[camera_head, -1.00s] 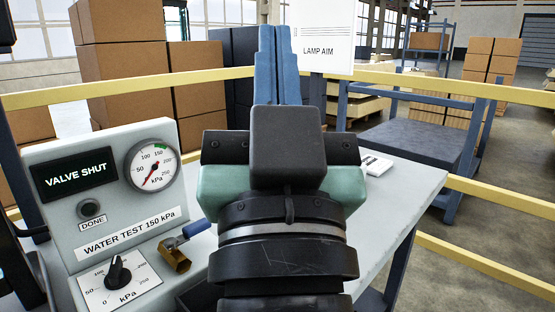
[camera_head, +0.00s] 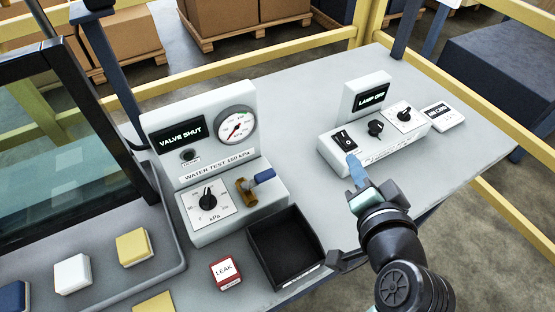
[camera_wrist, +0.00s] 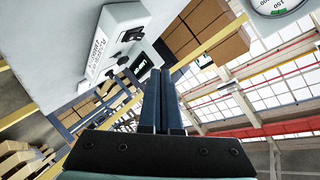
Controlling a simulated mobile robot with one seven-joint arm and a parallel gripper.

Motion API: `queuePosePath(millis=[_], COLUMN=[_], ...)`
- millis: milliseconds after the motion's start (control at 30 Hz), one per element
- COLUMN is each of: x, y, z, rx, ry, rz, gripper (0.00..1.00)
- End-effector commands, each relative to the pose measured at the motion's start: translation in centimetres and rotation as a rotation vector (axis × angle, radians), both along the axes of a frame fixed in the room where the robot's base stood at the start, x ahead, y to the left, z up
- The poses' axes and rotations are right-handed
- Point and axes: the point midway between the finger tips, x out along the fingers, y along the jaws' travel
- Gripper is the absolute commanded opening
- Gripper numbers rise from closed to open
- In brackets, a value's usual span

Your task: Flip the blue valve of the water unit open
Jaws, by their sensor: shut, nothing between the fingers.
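The water unit (camera_head: 222,128) is a pale box on the table with a display reading VALVE SHUT, a round gauge and a black kPa knob (camera_head: 207,199). Its valve has a brass body (camera_head: 245,190) and a blue lever (camera_head: 264,177) that sticks out to the right. My gripper (camera_head: 354,163) is to the right of the valve, apart from it, with its blue fingers in front of the lamp unit. In the wrist view the fingers (camera_wrist: 160,85) are together and empty. The gauge (camera_wrist: 280,5) shows at the top right of the wrist view.
The lamp unit (camera_head: 375,135), with a rocker switch and knobs, stands at the right, beside a small white card box (camera_head: 441,116). A black open tray (camera_head: 285,247) and a red LEAK block (camera_head: 225,272) are in front. Bare tabletop lies between the units.

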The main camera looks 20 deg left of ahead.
Motion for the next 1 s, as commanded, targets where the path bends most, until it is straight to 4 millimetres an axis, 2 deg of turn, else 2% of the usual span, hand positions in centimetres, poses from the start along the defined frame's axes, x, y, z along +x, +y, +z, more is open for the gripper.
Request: queuePosePath(millis=[33, 300, 500, 600, 767, 1000], x=[-0.9, -6.2, -10.0, -11.2, -12.2, -12.2], y=[0.1, 1.3, 2.1, 2.4, 2.5, 2.6], z=[0.5, -1.5, -1.9, -2.0, -2.2, -2.3], rx=[0.036, 0.235, 0.360, 0.401, 0.432, 0.435], ry=[0.059, 0.334, 0.484, 0.529, 0.561, 0.564], rz=[0.012, 0.083, 0.118, 0.127, 0.136, 0.136], gripper=[0.00, 0.00, 0.00, 0.00, 0.00, 0.00])
